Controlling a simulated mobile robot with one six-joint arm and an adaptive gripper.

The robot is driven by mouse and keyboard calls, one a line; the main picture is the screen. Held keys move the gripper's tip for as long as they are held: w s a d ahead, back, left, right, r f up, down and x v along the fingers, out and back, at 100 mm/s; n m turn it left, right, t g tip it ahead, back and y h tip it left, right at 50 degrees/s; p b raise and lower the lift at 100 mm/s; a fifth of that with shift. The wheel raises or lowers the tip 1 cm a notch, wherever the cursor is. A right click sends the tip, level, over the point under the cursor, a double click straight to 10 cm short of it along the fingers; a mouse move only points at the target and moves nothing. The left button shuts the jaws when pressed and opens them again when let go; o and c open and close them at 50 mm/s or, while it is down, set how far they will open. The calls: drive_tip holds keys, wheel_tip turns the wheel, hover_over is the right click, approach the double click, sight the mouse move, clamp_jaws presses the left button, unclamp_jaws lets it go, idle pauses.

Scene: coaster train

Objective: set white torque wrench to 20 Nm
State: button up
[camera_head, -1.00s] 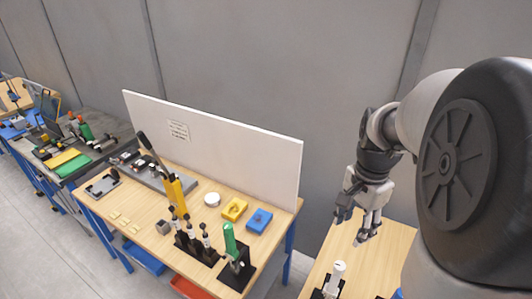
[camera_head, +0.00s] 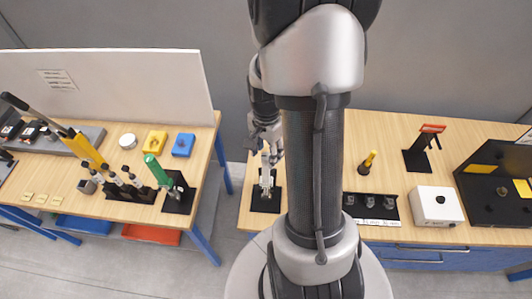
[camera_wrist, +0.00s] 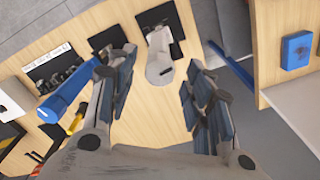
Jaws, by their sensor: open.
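The white torque wrench (camera_head: 266,177) stands in a black holder (camera_head: 265,203) at the left end of the right-hand table, partly covered by my gripper in the head view. In the wrist view the white wrench (camera_wrist: 159,60) shows between and beyond my fingers, with its black holder (camera_wrist: 176,18) at the far side. My gripper (camera_head: 265,150) is open and empty, above the wrench and apparently apart from it. In the wrist view my gripper (camera_wrist: 158,72) has its fingers spread on both sides of the wrench. The scale on the wrench is too small to read.
A blue-handled tool (camera_wrist: 66,92) is close on the left in the wrist view; my arm hides it in the head view. A yellow-topped tool (camera_head: 368,162), a black socket tray (camera_head: 371,207) and a white box (camera_head: 437,206) stand right. A gap separates the left table (camera_head: 70,165).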

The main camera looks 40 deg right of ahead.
drive_tip(key=shift+f, duration=0.5)
drive_tip(key=c, duration=1)
